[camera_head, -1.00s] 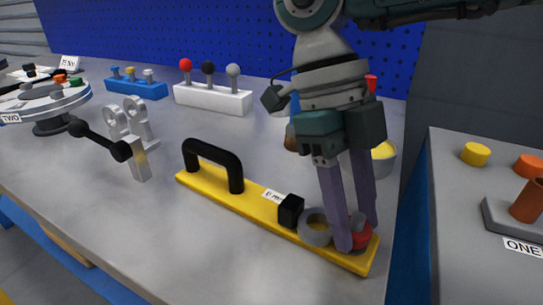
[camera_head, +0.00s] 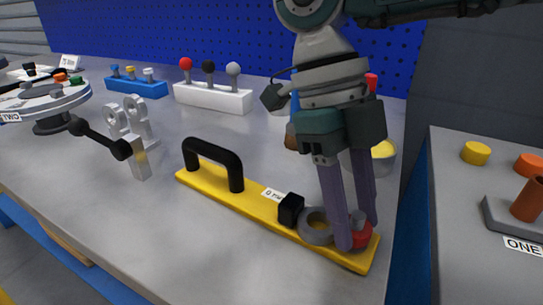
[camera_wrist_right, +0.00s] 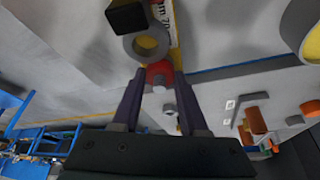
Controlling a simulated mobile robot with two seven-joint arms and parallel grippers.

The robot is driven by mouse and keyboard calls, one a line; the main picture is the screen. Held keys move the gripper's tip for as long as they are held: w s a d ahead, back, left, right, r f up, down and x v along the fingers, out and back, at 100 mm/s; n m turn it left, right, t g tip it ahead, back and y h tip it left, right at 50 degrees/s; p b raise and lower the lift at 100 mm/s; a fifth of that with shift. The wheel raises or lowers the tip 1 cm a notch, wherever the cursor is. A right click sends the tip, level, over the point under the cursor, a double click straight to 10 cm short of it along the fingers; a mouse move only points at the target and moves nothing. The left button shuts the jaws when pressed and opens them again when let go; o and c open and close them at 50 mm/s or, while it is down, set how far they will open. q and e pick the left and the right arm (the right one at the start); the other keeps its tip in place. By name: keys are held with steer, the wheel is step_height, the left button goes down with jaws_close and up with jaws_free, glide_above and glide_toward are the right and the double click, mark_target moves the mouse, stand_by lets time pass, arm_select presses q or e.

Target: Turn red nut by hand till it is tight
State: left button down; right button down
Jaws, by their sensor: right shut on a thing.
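The red nut (camera_head: 360,234) sits at the near right end of the yellow plate (camera_head: 252,207), around a grey stud. My right gripper (camera_head: 357,236) points down over it, with its two purple fingers on either side, shut on the nut. The right wrist view also shows the red nut (camera_wrist_right: 160,73) between the fingertips (camera_wrist_right: 158,80). Part of the nut is hidden behind a finger in the head view. A grey ring (camera_head: 316,226) lies on the plate just left of the nut, with a black block (camera_head: 290,210) beside it. My left gripper is not in view.
The plate carries a black handle (camera_head: 213,160). A bowl with yellow contents (camera_head: 384,152) stands behind my right gripper. Lever blocks, white (camera_head: 212,98) and blue (camera_head: 135,88), stand at the back. A gap separates this table from the right-hand table (camera_head: 460,200).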

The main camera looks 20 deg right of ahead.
steer(key=shift+c, duration=2.1)
jaws_free()
steer(key=v, duration=1)
